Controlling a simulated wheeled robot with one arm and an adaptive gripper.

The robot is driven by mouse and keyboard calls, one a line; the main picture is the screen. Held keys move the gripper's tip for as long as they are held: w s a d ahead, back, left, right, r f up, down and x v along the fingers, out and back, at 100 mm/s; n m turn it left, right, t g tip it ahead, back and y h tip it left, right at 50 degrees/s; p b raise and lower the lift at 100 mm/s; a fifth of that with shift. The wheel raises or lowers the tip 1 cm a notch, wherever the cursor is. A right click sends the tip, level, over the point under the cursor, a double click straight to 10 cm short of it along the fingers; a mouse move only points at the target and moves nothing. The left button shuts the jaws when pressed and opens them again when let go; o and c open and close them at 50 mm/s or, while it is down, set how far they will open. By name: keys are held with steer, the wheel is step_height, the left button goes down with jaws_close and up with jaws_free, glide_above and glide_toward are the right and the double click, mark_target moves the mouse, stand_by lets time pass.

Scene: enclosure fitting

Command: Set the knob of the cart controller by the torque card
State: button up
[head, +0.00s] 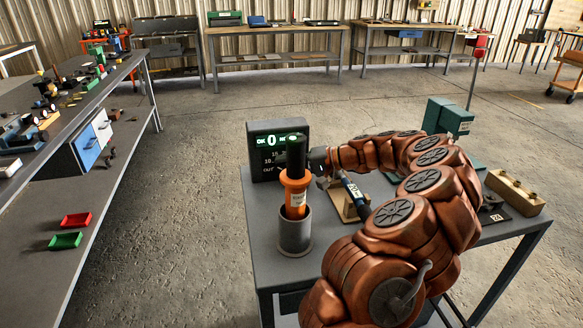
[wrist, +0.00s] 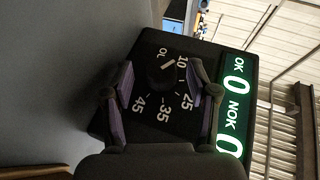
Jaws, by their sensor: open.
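The cart controller (head: 262,172) is a dark box with a lit green "OK 0 NOK" strip at the back left of the grey cart. In the wrist view its dial face (wrist: 148,112) shows numbers including 10, 25, 35 and 45. The dark knob (wrist: 161,77) is at the dial's middle; a pale mark near it seems to point towards 10. My gripper (wrist: 166,92) is open, its fingers either side of the knob; contact cannot be told. In the head view my gripper (head: 318,160) is at the controller's front, partly hidden. I cannot make out a torque card.
An orange and black driver (head: 296,190) stands in a grey cup (head: 295,236) close before my gripper. A wooden stand (head: 343,206) with a "20"-labelled tool (head: 354,193) is right of it. A wooden block (head: 516,192) lies at the cart's right. A long bench (head: 40,190) stands left.

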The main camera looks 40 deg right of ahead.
steer(key=shift+s+r, duration=0.1)
steer(key=v, duration=0.6)
steer(key=shift+s+d, duration=0.1)
steer(key=shift+d, duration=0.1)
steer(key=shift+s+d+r, duration=0.15)
steer(key=shift+s+d, duration=0.05)
steer(key=shift+s, duration=0.2)
